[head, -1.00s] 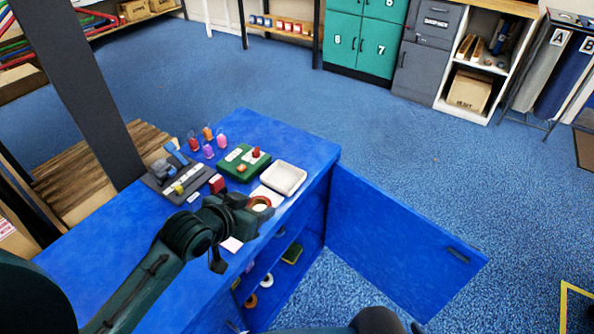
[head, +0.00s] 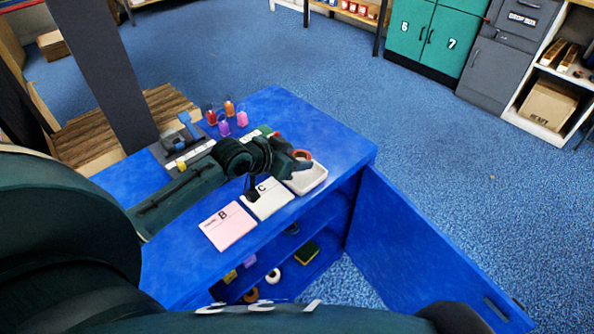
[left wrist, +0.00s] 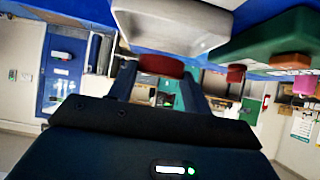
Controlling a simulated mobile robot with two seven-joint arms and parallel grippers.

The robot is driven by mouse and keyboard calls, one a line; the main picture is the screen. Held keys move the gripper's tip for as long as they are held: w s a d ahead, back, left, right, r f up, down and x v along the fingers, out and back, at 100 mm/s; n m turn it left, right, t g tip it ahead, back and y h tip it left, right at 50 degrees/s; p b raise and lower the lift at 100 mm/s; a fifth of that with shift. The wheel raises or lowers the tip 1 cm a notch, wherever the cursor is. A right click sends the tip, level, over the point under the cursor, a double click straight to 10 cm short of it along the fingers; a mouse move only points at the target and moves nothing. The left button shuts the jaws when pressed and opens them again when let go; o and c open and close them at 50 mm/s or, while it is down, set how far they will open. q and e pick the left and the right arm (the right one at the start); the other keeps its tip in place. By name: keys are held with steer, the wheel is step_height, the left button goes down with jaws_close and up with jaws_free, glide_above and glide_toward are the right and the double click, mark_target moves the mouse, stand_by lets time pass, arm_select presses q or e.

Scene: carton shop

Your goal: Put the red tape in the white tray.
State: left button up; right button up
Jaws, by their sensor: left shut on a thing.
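My left gripper (head: 298,161) is shut on the red tape (head: 302,154), a small red roll, at the far edge of the white tray in the head view. The tape also shows between the fingers in the left wrist view (left wrist: 162,66). The white tray (head: 312,182) stands on the blue cabinet top near its right edge, partly covered by the gripper. It is large and close in the left wrist view (left wrist: 172,32). The tape looks held above the table beside or over the tray rim; I cannot tell which. My right gripper is not in view.
A pink card B (head: 228,226) and a white card C (head: 268,203) lie left of the tray. Several small coloured tags (head: 224,128) stand behind. The blue cabinet door (head: 425,255) hangs open at right.

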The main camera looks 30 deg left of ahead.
mark_target(295, 178)
arm_select(q)
step_height(295, 178, down, 4)
steer(key=shift+f+b, duration=0.2)
steer(key=shift+b, duration=0.15)
steer(key=o, duration=0.8)
steer(key=shift+c, duration=0.2)
